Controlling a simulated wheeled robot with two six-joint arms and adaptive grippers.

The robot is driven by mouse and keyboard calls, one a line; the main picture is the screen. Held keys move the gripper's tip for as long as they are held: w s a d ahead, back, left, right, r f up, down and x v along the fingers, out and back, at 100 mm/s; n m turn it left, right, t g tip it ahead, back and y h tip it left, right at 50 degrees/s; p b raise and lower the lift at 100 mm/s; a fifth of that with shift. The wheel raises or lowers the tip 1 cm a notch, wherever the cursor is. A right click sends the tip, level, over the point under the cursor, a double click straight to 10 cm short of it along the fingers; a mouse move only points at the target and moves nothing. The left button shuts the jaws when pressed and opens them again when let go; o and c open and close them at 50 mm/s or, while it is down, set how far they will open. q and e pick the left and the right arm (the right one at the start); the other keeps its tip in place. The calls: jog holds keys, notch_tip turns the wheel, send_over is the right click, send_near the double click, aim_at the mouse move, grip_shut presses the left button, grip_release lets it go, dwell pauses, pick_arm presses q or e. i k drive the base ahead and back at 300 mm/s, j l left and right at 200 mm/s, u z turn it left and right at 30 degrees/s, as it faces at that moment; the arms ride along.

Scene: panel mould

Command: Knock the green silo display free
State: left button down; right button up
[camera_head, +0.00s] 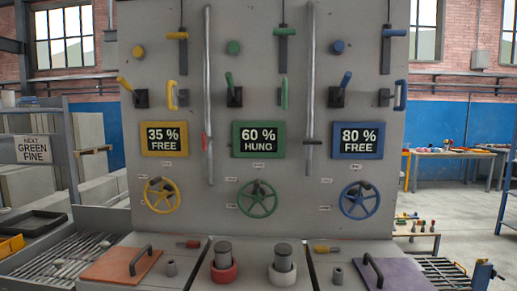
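The green silo display (257,139) is in the middle of the grey panel and reads "60 % HUNG". Above it are a green round knob (233,48), a green-handled lever (234,88) and an upright green handle (284,93). A dark T-shaped pull with a green end (283,42) hangs from a rod at the top. A green handwheel (258,198) is below the display. The yellow display (164,139) reads "35 % FREE" and the blue display (359,140) reads "80 % FREE". Neither of my grippers is in view.
A sign (34,149) at left reads "NEXT GREEN FINE". The ledge below the panel holds a red-ringed cylinder (223,264), a white-ringed cylinder (283,264), an orange-brown handled plate (118,266) and a purple handled plate (395,276). Two vertical grey rods (208,90) flank the green column.

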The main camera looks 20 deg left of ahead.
aim_at(234, 47)
jog(key=k+j+u, duration=0.25)
jog(key=j, duration=0.55)
jog(key=j+u, duration=0.2)
jog(key=j, duration=0.55)
jog(key=i, duration=0.05)
